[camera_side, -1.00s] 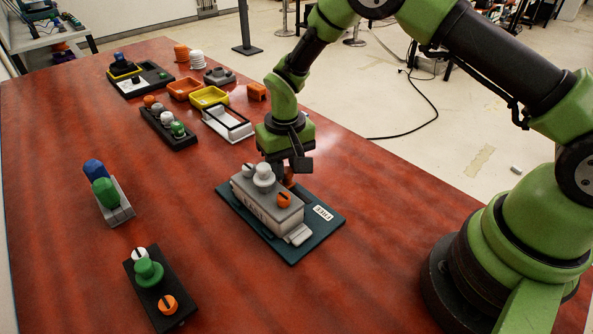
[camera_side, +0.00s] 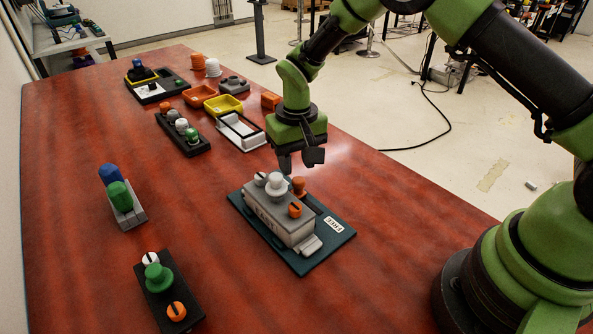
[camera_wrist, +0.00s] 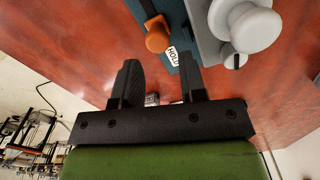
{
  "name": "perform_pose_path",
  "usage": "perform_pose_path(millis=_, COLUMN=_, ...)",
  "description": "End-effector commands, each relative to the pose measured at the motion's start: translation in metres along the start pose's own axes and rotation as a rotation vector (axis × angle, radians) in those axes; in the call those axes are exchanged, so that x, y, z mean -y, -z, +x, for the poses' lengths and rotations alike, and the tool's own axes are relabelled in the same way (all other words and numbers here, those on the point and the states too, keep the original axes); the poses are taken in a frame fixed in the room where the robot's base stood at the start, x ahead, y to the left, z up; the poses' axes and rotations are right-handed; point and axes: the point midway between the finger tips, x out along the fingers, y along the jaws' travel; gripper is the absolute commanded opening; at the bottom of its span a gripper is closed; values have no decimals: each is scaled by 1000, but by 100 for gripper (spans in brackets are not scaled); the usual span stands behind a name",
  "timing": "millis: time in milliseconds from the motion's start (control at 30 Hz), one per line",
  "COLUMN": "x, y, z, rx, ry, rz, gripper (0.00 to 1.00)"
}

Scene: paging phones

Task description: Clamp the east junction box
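The east junction box (camera_side: 280,217) is a grey box with "EAST" on its front. It sits on a dark teal plate (camera_side: 318,252) and carries a pale stepped knob (camera_side: 275,187) and a slotted orange knob (camera_side: 295,210). Behind it, an orange clamp knob (camera_side: 298,187) stands on a dark slot at the plate's end away from the "FREE" label (camera_side: 333,226). In the wrist view, the clamp knob (camera_wrist: 157,38) is beside a "HOLD" label (camera_wrist: 173,56). My gripper (camera_side: 299,167) is above the clamp knob, its fingers (camera_wrist: 160,75) apart and empty.
A black base with several knobs (camera_side: 168,290) stands front left, and a grey holder with blue and green pegs (camera_side: 128,214) at left. Trays, including a yellow one (camera_side: 223,105), lie at the back.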

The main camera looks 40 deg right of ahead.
Motion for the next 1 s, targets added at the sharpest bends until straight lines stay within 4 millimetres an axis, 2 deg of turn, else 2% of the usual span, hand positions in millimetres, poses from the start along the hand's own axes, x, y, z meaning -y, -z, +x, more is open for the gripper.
perform_pose_path(millis=100, x=0, y=1, z=-26, rx=-6, ry=3, rz=-1, gripper=38)
perform_pose_path(millis=300, x=0, y=0, z=-56, rx=-4, ry=2, rz=-1, gripper=38)
perform_pose_path(millis=433, x=0, y=0, z=-64, rx=-2, ry=1, rz=-1, gripper=38)
perform_pose_path(millis=800, x=-1, y=-1, z=-70, rx=-8, ry=6, rz=1, gripper=38)
perform_pose_path(millis=867, x=-2, y=-2, z=-80, rx=-21, ry=16, rz=4, gripper=38)
perform_pose_path(millis=967, x=-8, y=-11, z=-110, rx=-60, ry=47, rz=13, gripper=38)
perform_pose_path(millis=1000, x=-12, y=-16, z=-125, rx=-82, ry=64, rz=17, gripper=38)
